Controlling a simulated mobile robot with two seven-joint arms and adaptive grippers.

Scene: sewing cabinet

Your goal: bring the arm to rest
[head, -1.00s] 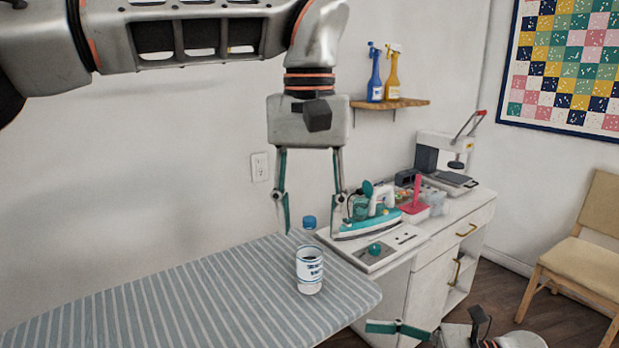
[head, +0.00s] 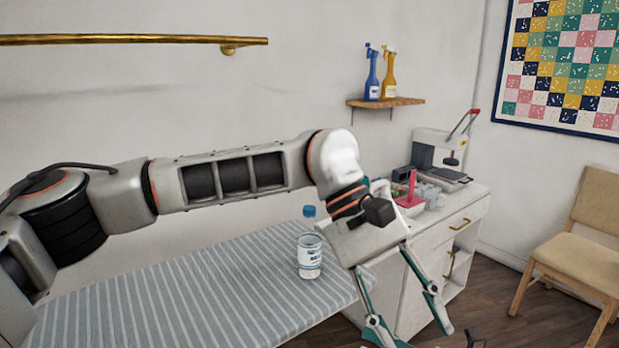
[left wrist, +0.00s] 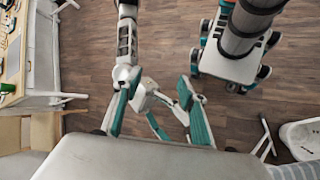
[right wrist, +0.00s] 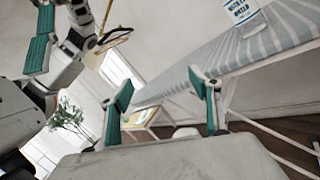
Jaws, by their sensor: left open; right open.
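My left gripper (head: 408,328) hangs low in front of the board's right end and the white cabinet in the head view. Its fingers are spread, and the left wrist view shows nothing held between them (left wrist: 156,115). My right gripper (right wrist: 163,108) shows open and empty in the right wrist view, below the board's edge. In the head view only a dark bit of the right arm appears at the bottom edge. The left wrist view shows the right arm (left wrist: 128,40) just beyond the left fingers.
A blue-capped bottle with a white label (head: 310,256) stands upright on the striped ironing board (head: 190,295), left of my left gripper. The white cabinet (head: 425,262) is behind the gripper, partly hidden. A chair (head: 583,245) stands right. Open floor (head: 510,300) lies between.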

